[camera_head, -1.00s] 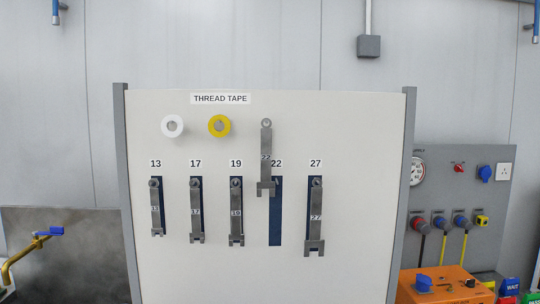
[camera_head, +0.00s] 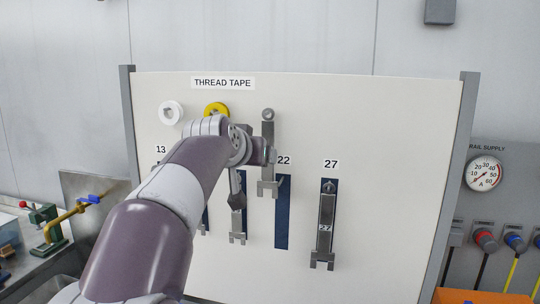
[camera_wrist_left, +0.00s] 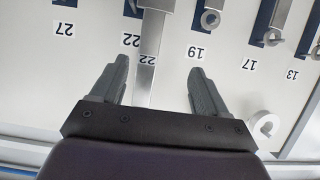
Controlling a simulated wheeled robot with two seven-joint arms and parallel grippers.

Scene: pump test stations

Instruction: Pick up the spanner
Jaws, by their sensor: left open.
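The grey spanner marked 22 (camera_head: 268,160) hangs upright on the white board, higher than the other spanners and left of the blue strip under label 22. In the left wrist view, which shows the board upside down, the spanner (camera_wrist_left: 152,40) runs up from between the fingers. My left gripper (camera_wrist_left: 160,78) is open, with one finger to each side of the spanner in that picture; I cannot tell whether either touches it. In the head view my left gripper (camera_head: 254,165) is partly hidden by its own arm, in front of the board. My right gripper is out of view.
Spanner 27 (camera_head: 326,225) hangs to the right and spanner 19 (camera_head: 238,225) close on the left. A white tape roll (camera_head: 171,112) and a yellow one (camera_head: 216,108) are above. Grey posts (camera_head: 458,180) edge the board, with a supply panel (camera_head: 500,205) beyond.

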